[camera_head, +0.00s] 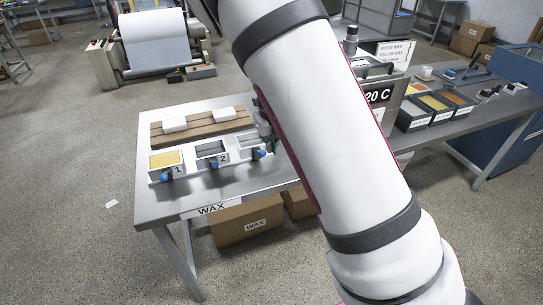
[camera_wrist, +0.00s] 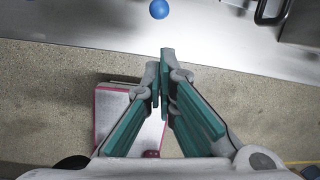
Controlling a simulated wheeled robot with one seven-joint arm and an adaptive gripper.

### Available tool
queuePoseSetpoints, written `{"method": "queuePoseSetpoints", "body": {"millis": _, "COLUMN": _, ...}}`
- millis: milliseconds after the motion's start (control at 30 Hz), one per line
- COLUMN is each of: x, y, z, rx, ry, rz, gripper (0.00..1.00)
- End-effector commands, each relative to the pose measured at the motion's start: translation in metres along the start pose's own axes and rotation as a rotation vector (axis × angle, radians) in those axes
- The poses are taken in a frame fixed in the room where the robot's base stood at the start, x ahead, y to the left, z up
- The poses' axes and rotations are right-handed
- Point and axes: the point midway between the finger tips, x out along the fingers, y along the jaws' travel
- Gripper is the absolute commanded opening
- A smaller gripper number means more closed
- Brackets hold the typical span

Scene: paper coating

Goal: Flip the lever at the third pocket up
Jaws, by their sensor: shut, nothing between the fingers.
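A row of pockets with blue-knobbed levers stands on the metal table. The pocket marked 1 (camera_head: 165,160) holds yellow material, and the pocket marked 2 (camera_head: 211,150) looks grey inside. The third pocket (camera_head: 248,141) is partly hidden by my arm. Its lever's blue knob (camera_head: 258,154) shows at its front. My gripper (camera_head: 268,140) is mostly hidden behind my arm, close to the third pocket. In the wrist view my gripper (camera_wrist: 163,78) is shut and empty. A blue knob (camera_wrist: 159,9) lies beyond the fingertips, apart from them; I cannot tell which lever it belongs to.
A brown board with two white blocks (camera_head: 174,124) lies behind the pockets. Boxes (camera_head: 246,219) stand under the table (camera_head: 150,207). Dark trays (camera_head: 411,117) and a machine stand at the right. The table's front left is clear.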

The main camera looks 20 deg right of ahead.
Motion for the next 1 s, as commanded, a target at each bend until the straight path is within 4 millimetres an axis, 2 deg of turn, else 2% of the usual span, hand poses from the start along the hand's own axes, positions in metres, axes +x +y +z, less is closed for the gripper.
{"method": "queuePoseSetpoints", "body": {"millis": 100, "x": -0.018, "y": 0.000, "z": 0.007, "rx": -0.002, "ry": -0.003, "rz": 0.000, "gripper": 0.00}}
{"method": "queuePoseSetpoints", "body": {"millis": 300, "x": -0.034, "y": -0.002, "z": 0.012, "rx": 0.000, "ry": -0.001, "rz": 0.000, "gripper": 0.00}}
{"method": "queuePoseSetpoints", "body": {"millis": 833, "x": -0.036, "y": -0.002, "z": 0.013, "rx": -0.001, "ry": 0.000, "rz": 0.001, "gripper": 0.00}}
{"method": "queuePoseSetpoints", "body": {"millis": 933, "x": -0.043, "y": -0.001, "z": 0.010, "rx": -0.041, "ry": -0.004, "rz": 0.018, "gripper": 0.00}}
{"method": "queuePoseSetpoints", "body": {"millis": 1000, "x": -0.054, "y": 0.002, "z": 0.004, "rx": -0.112, "ry": -0.012, "rz": 0.045, "gripper": 0.00}}
